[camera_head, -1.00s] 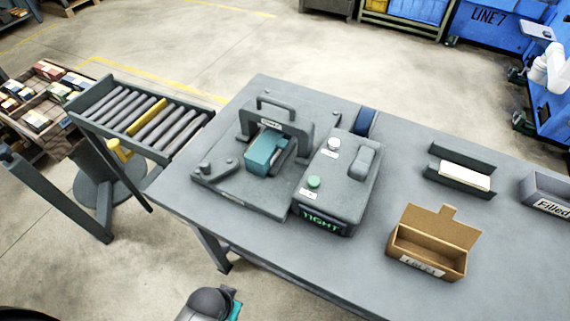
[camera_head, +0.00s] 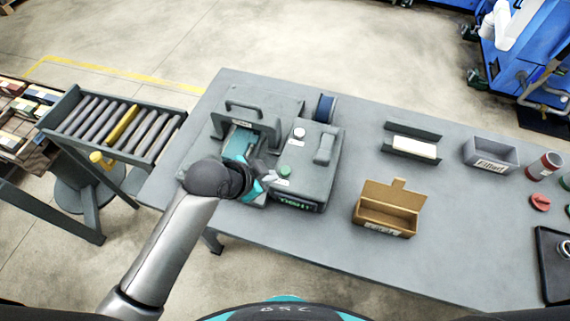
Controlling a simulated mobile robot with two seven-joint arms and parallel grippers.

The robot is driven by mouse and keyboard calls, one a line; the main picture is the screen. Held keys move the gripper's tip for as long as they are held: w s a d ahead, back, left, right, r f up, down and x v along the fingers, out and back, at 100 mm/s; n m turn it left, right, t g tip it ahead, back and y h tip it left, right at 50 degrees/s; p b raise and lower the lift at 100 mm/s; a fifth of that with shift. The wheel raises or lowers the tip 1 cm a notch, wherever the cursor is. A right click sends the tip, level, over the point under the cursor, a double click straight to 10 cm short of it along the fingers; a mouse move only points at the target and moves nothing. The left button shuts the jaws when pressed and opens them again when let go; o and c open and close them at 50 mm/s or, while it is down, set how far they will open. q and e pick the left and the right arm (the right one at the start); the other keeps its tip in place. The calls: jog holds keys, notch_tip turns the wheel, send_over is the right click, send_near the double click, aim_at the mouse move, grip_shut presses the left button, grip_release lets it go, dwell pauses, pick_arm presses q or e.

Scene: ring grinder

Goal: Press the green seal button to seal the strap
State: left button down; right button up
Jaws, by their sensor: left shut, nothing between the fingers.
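The green seal button (camera_head: 285,170) is on top of the grey control box (camera_head: 318,155) of the strapping machine, near its front left. A white knob (camera_head: 299,133) sits behind it, and a lit green display (camera_head: 291,204) is on the front face. My left gripper (camera_head: 267,181) is shut and empty, just left of and in front of the green button, over the machine. I cannot tell whether it touches the box. My right gripper is not in view.
An open cardboard box (camera_head: 387,212) stands on the table to the right. Behind it are a dark holder with a white block (camera_head: 414,147) and a grey "Filled" bin (camera_head: 490,154). A roller conveyor (camera_head: 118,126) adjoins at left. The front right tabletop is largely clear.

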aim_at(281, 172)
pick_arm(q)
jog(key=w+d+m+t+h, duration=0.1)
jog(key=w+d+m, duration=0.1)
jog(key=w+m, duration=0.3)
jog(key=shift+w+d, duration=0.3)
jog(key=shift+w, duration=1.4)
notch_tip(281, 172, down, 9)
jog(key=b, duration=0.5)
jog(key=shift+r+b, duration=0.2)
jog(key=shift+b, duration=0.1)
jog(key=shift+f, duration=0.1)
dwell(0.4)
jog(key=shift+f+b, duration=0.3)
jog(key=shift+f, duration=0.05)
